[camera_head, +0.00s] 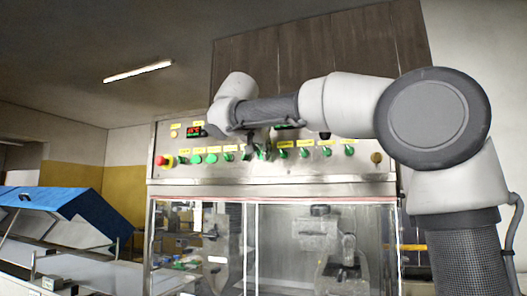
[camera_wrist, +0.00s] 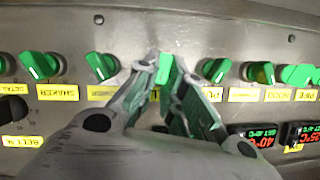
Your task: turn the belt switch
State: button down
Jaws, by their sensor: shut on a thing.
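A row of green switches runs along the steel control panel (camera_head: 345,166). My gripper (camera_wrist: 166,80) is at the panel, its two fingers shut on one green switch (camera_wrist: 164,66). Its handle shows between the fingertips and looks nearly upright in the wrist view. The fingers hide any label on this switch, so I cannot read whether it says belt. In the head view my gripper (camera_head: 262,150) is at the middle of the row, and the wrist partly covers the panel there.
In the wrist view a slanted green switch (camera_wrist: 102,66) stands close left and another (camera_wrist: 216,70) close right. Red digital displays (camera_wrist: 258,140) are at lower right. In the head view a red emergency button (camera_head: 162,161) is at the panel's left, and a glazed cabinet is below.

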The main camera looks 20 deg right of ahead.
jog(key=shift+w+a+f+n+g+h, duration=0.15)
jog(key=shift+n+g+h, duration=0.3)
jog(key=shift+n, duration=0.5)
jog(key=shift+w+a+r+n+g+h, duration=0.1)
jog(key=shift+a+n+g+h, duration=0.1)
jog(key=shift+n+h, duration=0.6)
jog(key=shift+w+a+f+n+g+h, duration=0.1)
jog(key=shift+n+g+h, duration=0.25)
jog(key=shift+n, duration=0.8)
jog(key=c, duration=1.5)
grip_release()
jog(key=v, duration=1.2)
jog(key=shift+a, duration=0.1)
